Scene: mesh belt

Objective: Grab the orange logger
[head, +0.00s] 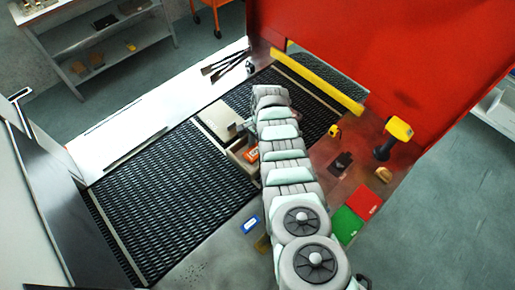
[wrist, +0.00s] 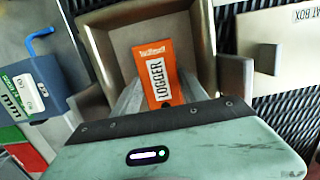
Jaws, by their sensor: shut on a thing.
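The orange logger (wrist: 158,72) stands out in the wrist view, a flat orange block with a white label reading "LOGGER". It is between the two fingers of my gripper (wrist: 158,95), which are shut on it. A beige open box (wrist: 203,22) surrounds it, and its walls show behind and beside the logger. In the head view the logger (head: 251,155) is a small orange patch just left of my arm, at the box (head: 240,165). My arm hides the right part of the box there, and the fingertips do not show clearly.
A beige lid (wrist: 290,50) marked "AT BOX" lies right of the box in the wrist view. A blue-grey container (wrist: 35,85) with a blue tube is on the left. A yellow-black scanner (head: 397,130), a red pad (head: 362,200) and a green pad (head: 346,224) lie right of my arm.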

